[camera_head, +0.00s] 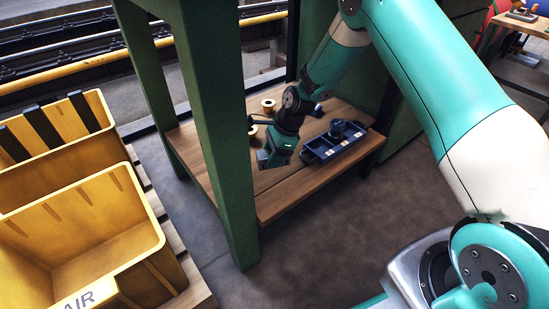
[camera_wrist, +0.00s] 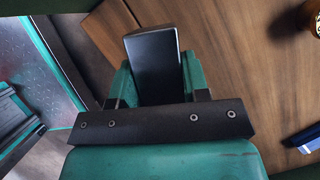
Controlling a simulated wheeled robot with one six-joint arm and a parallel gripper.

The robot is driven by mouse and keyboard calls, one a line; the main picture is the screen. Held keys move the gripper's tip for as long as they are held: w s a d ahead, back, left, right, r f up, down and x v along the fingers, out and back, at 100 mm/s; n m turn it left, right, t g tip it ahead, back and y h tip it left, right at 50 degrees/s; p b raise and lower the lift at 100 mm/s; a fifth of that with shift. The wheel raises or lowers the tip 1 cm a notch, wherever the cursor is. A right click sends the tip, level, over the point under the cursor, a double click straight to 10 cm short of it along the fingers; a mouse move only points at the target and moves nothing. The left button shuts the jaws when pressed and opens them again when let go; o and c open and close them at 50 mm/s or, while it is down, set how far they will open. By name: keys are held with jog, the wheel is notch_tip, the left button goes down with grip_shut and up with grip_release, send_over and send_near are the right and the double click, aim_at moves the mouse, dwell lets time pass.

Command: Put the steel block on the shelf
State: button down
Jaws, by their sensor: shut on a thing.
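The steel block is a smooth dark grey rectangular piece. In the wrist view the steel block (camera_wrist: 153,65) stands between the fingers of my gripper (camera_wrist: 153,88), which is shut on it. In the head view my gripper (camera_head: 277,152) points down over the wooden shelf (camera_head: 285,196), inside the green frame. The block (camera_head: 263,159) shows there only as a small dark face at the fingers. I cannot tell whether its underside touches the boards. The wrist view also shows the shelf boards (camera_wrist: 237,70) beyond the block.
A blue tray (camera_head: 336,143) with dark parts lies on the shelf, right of my gripper. Brass-coloured spools (camera_head: 268,105) sit behind it. A green post (camera_head: 213,130) stands at the shelf's left front. Yellow crates (camera_head: 85,220) stand at the left. The shelf's front boards are clear.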

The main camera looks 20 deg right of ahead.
aim_at(268, 183)
jog(key=shift+f+b, duration=3.35)
jog(key=shift+b, duration=0.5)
jog(key=shift+f, duration=0.5)
jog(key=c, duration=0.6)
grip_release()
jog(key=shift+o, duration=0.4)
jog(key=shift+f, duration=0.15)
